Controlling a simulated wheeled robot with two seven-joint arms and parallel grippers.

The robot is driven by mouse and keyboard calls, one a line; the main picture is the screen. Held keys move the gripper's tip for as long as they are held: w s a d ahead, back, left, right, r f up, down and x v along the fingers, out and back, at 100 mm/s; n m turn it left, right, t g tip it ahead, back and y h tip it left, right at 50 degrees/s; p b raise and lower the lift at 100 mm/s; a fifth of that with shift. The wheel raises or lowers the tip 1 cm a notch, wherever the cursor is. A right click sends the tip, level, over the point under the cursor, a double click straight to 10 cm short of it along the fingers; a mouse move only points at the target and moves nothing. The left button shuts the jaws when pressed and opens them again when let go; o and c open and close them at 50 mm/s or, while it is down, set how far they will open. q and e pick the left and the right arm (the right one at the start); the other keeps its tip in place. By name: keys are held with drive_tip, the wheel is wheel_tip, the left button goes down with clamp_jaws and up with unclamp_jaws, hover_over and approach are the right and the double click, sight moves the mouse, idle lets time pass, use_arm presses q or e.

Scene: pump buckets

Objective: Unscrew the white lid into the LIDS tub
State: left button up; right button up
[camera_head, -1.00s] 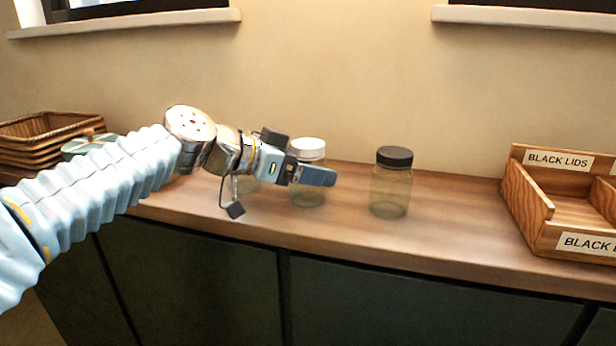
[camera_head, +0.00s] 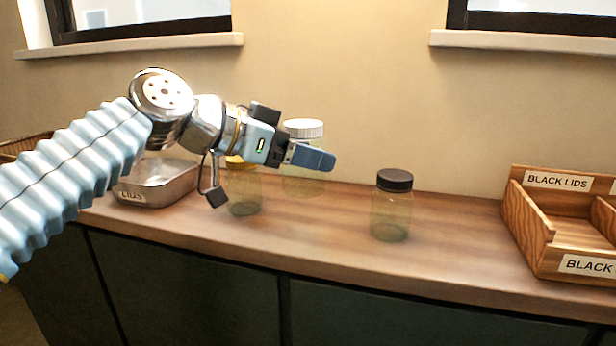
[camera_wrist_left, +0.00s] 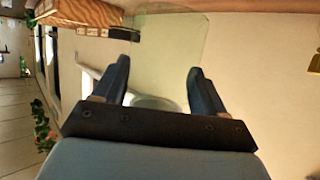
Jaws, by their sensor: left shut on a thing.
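The white lid (camera_head: 303,128) sits on a clear greenish jar (camera_head: 303,186). My left gripper (camera_head: 310,157) is shut on this jar's body just below the lid and holds it upright above the counter. A finger hides part of the jar. In the left wrist view the see-through jar (camera_wrist_left: 165,50) shows between the two fingers (camera_wrist_left: 158,66). The LIDS tub (camera_head: 155,192), a grey metal tub, stands on the counter at the left, partly hidden behind my left arm. My right gripper is out of view.
A jar with a yellow lid (camera_head: 244,190) stands right of the tub, partly behind my wrist. A black-lidded jar (camera_head: 391,210) stands to the right. A wooden BLACK LIDS box (camera_head: 530,225) is at the far right. Counter between the jars is clear.

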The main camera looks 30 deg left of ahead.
use_arm(q)
drive_tip(key=s+d+r, duration=0.3)
drive_tip(key=s+r, duration=0.2)
drive_tip(key=s, duration=0.4)
drive_tip(key=shift+d+b, duration=0.25)
drive_tip(key=shift+b, duration=0.15)
drive_tip(key=o, duration=0.8)
drive_tip(key=shift+s, duration=0.1)
drive_tip(key=c, duration=1)
